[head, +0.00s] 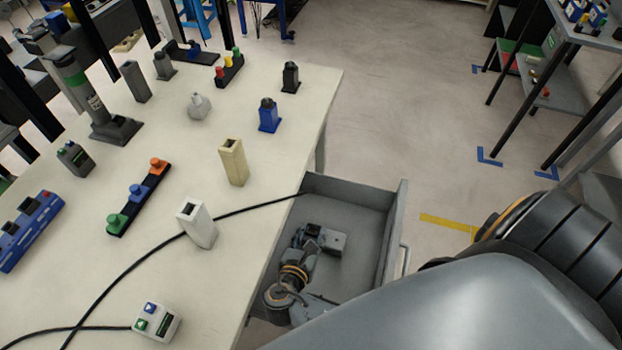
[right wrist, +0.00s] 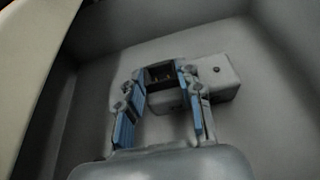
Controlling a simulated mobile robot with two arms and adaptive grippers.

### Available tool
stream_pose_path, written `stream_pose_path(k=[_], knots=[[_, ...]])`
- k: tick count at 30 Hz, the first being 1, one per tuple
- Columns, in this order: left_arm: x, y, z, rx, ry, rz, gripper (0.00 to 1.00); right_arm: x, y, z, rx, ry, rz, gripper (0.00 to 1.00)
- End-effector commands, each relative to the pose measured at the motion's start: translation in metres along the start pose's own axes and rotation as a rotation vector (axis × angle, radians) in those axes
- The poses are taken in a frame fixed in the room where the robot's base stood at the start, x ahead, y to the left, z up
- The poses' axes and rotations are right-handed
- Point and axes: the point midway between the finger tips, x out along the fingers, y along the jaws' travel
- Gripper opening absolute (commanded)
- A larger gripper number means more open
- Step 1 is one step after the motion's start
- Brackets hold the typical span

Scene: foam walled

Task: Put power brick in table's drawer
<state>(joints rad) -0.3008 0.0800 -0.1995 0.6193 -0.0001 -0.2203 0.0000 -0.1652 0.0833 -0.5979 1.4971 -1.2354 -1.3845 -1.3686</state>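A grey power brick (head: 333,240) lies in the open table drawer (head: 345,188). In the right wrist view, the brick (right wrist: 218,78) lies on the drawer floor, its dark socketed end between or just beyond my fingertips. Its pale body extends to the right past the right finger. My right gripper (head: 312,235) reaches down inside the drawer. Whether a fingertip touches the brick cannot be told. My left gripper is not in view.
The pale table (head: 265,215) holds several upright blocks and button boxes, with a white block (head: 197,225) near the drawer. A black cable (head: 130,268) crosses the tabletop to the drawer's edge. A shelf rack (head: 545,95) stands at right. The middle floor is clear.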

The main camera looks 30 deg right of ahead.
Motion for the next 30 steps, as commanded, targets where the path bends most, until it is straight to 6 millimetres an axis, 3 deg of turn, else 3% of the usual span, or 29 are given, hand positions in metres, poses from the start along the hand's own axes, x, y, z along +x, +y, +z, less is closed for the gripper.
stream_pose_path(k=[1, 3, 14, 17, 30], knots=[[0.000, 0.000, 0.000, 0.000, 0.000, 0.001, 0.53, 0.000, 0.000, 0.000, 0.000, 0.000, 0.000, 0.47], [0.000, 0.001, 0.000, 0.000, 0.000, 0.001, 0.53, 0.000, 0.000, 0.000, 0.000, 0.000, 0.000, 0.58], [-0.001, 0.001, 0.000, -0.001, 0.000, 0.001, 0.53, -0.003, 0.000, 0.002, 0.000, 0.001, 0.000, 0.58], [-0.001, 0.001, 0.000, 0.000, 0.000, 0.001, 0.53, -0.015, 0.001, 0.001, 0.001, 0.002, 0.003, 0.58], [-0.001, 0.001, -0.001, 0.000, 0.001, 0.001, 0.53, -0.103, 0.001, 0.001, 0.001, 0.002, 0.002, 0.58]])
